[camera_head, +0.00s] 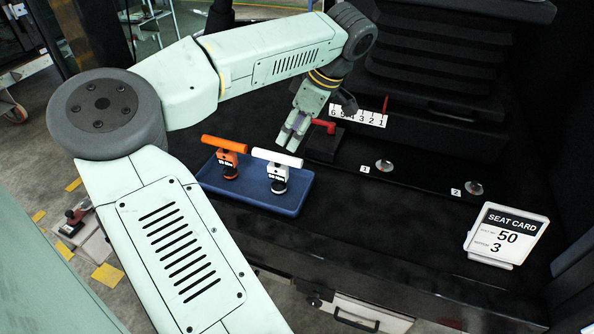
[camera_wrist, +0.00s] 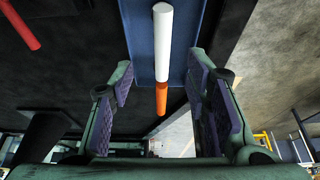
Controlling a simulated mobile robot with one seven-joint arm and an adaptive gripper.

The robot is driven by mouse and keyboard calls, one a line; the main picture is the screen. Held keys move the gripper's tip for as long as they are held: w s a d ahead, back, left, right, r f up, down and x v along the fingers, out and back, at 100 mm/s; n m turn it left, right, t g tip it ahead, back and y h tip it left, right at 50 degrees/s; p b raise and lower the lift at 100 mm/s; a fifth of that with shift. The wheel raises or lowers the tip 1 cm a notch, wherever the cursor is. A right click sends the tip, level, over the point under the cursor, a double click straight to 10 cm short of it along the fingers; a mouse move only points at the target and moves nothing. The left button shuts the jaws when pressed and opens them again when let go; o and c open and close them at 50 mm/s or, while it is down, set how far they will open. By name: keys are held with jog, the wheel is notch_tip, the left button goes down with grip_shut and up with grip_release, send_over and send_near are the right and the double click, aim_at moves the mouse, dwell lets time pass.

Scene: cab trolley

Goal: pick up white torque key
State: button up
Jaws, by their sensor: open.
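The white torque key (camera_head: 278,167) stands upright in the blue tray (camera_head: 256,200), with its white bar handle across the top. Its handle also shows in the wrist view (camera_wrist: 163,45), ahead of my fingers and roughly midway between them. The orange torque key (camera_head: 227,155) stands to its left in the same tray; its orange handle end (camera_wrist: 161,100) shows beyond the white one in the wrist view. My gripper (camera_head: 292,133) is open and empty, above and just behind the right end of the white handle. I cannot tell the exact gap.
A black block with a red handle (camera_head: 323,126) sits close to the right of my gripper. A numbered strip (camera_head: 357,115) lies behind it. Two round metal studs (camera_head: 384,166) and a seat card (camera_head: 506,236) are farther right. The dark deck between them is mostly clear.

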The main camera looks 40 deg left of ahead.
aim_at(277, 158)
jog(key=x, duration=0.4)
jog(key=shift+s+a+f+p, duration=0.1)
jog(key=shift+a+f+p, duration=0.05)
jog(key=shift+f+p, duration=0.25)
jog(key=p+x, duration=0.1)
jog(key=x, duration=0.4)
jog(key=shift+s+a+f+p, duration=0.2)
jog(key=shift+a+p, duration=0.1)
jog(key=shift+p, duration=0.1)
jog(key=shift+c, duration=0.3)
grip_shut()
jog(key=shift+w, duration=0.1)
